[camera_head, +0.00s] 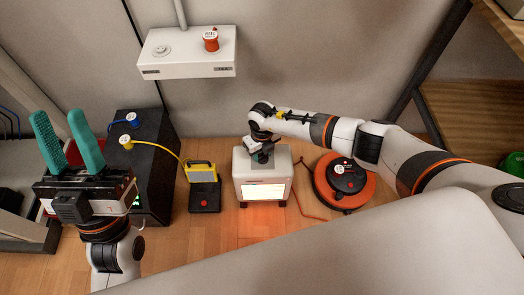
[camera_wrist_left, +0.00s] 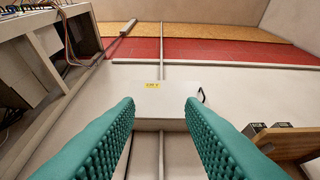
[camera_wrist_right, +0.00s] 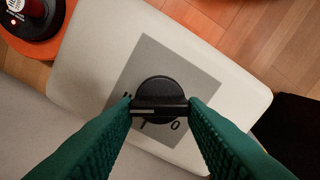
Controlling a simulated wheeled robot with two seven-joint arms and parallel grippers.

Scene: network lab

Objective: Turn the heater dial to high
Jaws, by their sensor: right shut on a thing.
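The heater (camera_head: 263,176) is a small white box on the floor with a glowing front panel. Its black dial (camera_wrist_right: 158,92) sits on a grey plate on the top, seen in the right wrist view. My right gripper (camera_wrist_right: 160,108) is over the heater top, with its green fingers shut on the dial's grip bar from both sides. Some marks on the plate show beside the dial; the rest are hidden by the dial and fingers. In the head view my arm mostly covers the dial. My left gripper (camera_head: 68,145) is open and empty, raised at the left.
An orange cable reel (camera_head: 345,181) stands right of the heater. A yellow work lamp (camera_head: 202,175) and a black cabinet (camera_head: 153,160) with plugs stand to its left. Shelves are at the right.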

